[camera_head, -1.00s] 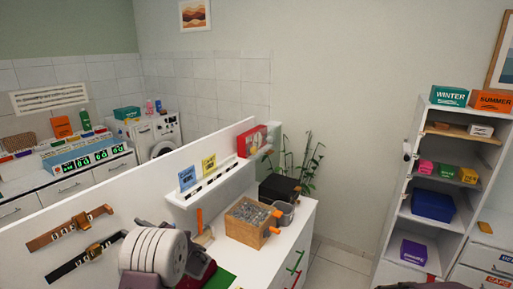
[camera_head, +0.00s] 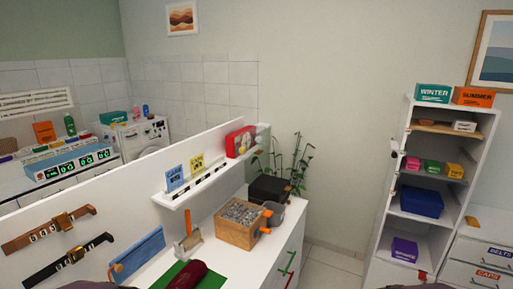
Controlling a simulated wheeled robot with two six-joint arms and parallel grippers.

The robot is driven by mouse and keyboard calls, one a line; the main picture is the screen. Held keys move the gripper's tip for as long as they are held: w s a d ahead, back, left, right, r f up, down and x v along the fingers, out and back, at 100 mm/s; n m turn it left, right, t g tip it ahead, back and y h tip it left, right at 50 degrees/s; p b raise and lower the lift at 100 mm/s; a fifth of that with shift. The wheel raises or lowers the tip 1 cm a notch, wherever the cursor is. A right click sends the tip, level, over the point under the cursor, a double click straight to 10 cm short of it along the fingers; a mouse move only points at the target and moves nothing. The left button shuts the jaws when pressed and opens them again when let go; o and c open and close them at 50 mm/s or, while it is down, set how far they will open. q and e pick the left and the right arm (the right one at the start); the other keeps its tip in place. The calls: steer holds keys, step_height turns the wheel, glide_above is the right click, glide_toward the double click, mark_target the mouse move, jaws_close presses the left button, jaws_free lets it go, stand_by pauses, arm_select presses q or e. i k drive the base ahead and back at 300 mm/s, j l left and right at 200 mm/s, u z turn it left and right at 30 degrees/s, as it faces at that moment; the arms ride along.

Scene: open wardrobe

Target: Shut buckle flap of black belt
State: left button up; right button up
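The black belt (camera_head: 50,273) hangs at a slant on the white upright panel at the lower left, below the brown belt. Its brass-coloured buckle (camera_head: 77,254) sits near the middle of the belt. The view is too small to tell how its flap stands. The brown belt (camera_head: 24,241) has a similar buckle (camera_head: 63,221). Neither of my grippers can be seen. Only dark, cut-off shapes, possibly parts of my arms, show at the bottom edge.
On the white counter are a blue panel (camera_head: 138,252), a dark red roll (camera_head: 186,277) on a green mat and a wooden box (camera_head: 238,223) of grey pieces. A shelf (camera_head: 205,187) with cards juts from the panel. An open wardrobe (camera_head: 388,205) stands at right; floor shows between.

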mark_target(78, 252)
steer(key=u, duration=1.8)
